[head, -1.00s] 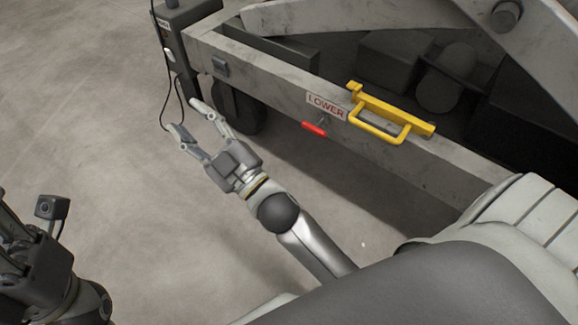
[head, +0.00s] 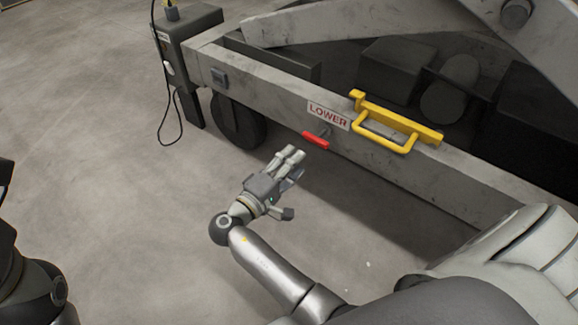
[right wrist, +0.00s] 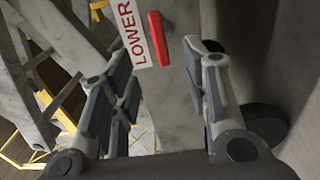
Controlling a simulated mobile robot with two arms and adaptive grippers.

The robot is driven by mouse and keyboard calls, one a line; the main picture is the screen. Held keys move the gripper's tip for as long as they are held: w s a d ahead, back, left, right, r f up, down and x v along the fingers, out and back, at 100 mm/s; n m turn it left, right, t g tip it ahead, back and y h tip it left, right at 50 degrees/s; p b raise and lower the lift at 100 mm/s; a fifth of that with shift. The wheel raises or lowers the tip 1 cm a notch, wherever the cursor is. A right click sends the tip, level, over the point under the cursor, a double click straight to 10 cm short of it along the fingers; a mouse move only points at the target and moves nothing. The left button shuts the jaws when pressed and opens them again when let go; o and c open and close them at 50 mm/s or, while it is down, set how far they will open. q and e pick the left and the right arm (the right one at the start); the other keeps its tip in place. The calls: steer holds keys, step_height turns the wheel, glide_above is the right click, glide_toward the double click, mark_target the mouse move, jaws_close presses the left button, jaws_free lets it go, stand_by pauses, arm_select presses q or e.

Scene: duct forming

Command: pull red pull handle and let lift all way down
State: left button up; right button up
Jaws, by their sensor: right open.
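The red pull handle (head: 316,140) sticks out from the lift's grey side beam (head: 400,172), just below the white LOWER label (head: 328,116). In the right wrist view the red handle (right wrist: 160,38) lies ahead, between the lines of the two fingers and nearer the left one. My right gripper (head: 292,158) is open and empty, a little below and left of the handle in the head view, apart from it. In the right wrist view its open fingers (right wrist: 165,88) frame the bare beam. My left gripper is out of the head view; only dark arm parts show at the left edge.
A yellow bracket (head: 385,135) is fixed to the beam right of the label. A grey control box (head: 190,45) with a hanging black cable stands at the beam's far left end, near a dark wheel (head: 238,122). The concrete floor (head: 120,190) at left is clear.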

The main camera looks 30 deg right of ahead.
mark_target(313, 142)
steer(key=x, duration=1)
steer(key=shift+w+d+b, duration=0.1)
steer(key=shift+d+b, duration=0.05)
steer(key=shift+b, duration=0.15)
jaws_close()
